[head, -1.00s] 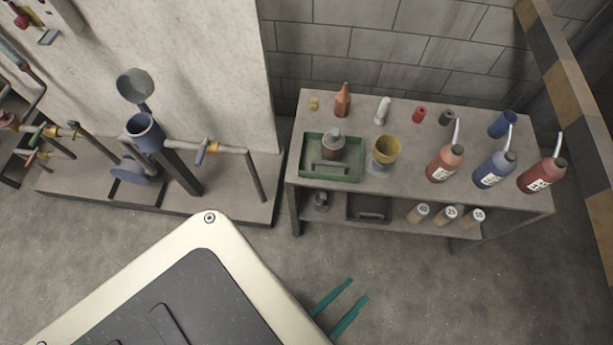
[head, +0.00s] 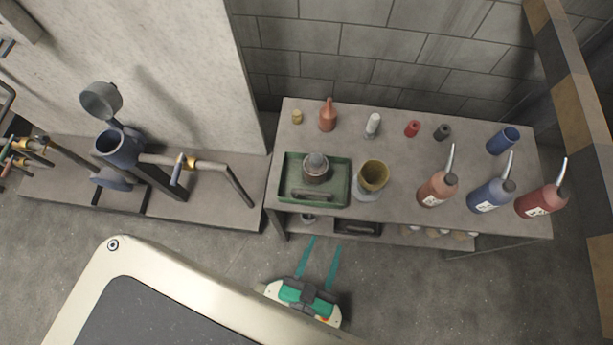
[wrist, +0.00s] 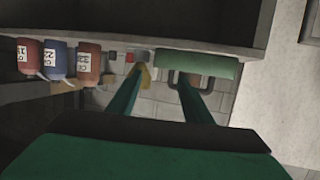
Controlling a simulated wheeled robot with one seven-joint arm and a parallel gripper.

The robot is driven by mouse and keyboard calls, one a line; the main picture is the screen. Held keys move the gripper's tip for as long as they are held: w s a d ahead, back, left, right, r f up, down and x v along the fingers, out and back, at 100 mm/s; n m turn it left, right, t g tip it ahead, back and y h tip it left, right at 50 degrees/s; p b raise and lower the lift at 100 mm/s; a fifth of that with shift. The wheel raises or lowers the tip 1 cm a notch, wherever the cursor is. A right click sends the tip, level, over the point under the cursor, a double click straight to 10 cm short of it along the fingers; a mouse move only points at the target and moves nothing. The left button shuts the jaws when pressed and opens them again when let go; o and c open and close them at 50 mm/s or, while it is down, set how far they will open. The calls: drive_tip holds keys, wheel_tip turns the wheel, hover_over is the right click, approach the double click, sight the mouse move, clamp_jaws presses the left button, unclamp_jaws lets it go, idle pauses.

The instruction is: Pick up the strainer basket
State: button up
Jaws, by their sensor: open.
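A yellow cup-shaped vessel (head: 373,177) stands on a round grey base on the bench top. A dark brown cylinder with a grey top (head: 316,168) stands in the green tray (head: 290,188) to its left. I cannot tell for sure which is the strainer basket; no mesh shows at this size. My gripper (head: 323,245) is open and empty, in front of the bench, its teal fingers pointing toward it. In the wrist view the fingers (wrist: 161,80) are apart, with the green tray (wrist: 205,64) beyond the right finger and something yellow by the left.
Three bottles with spouts, orange (head: 437,189), blue (head: 491,194) and red (head: 542,200), stand at the bench's right. Small items and a blue cup (head: 503,140) line the back. A blue open-topped housing (head: 120,148) with pipes stands left. The bench (head: 410,210) has a lower shelf.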

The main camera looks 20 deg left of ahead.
drive_tip(key=w+a+f+n+g+y, duration=0.1)
drive_tip(key=w+a+f, duration=0.1)
drive_tip(key=f, duration=0.5)
drive_tip(key=w+a+f, duration=0.2)
drive_tip(key=f, duration=0.6)
drive_tip(key=w+a+f+n+g+y, duration=0.1)
drive_tip(key=w+a+f, duration=0.2)
drive_tip(key=f, duration=0.4)
drive_tip(key=n+g, duration=0.1)
hover_over(307, 216)
drive_tip(key=shift+y, duration=0.4)
wheel_tip(307, 216, down, 11)
drive_tip(key=shift+f, duration=0.1)
drive_tip(key=shift+d+x, duration=0.15)
drive_tip(key=shift+x, duration=1.4)
drive_tip(key=shift+d+x, duration=0.15)
drive_tip(key=shift+x, duration=1.45)
drive_tip(key=shift+f, duration=0.15)
clamp_jaws()
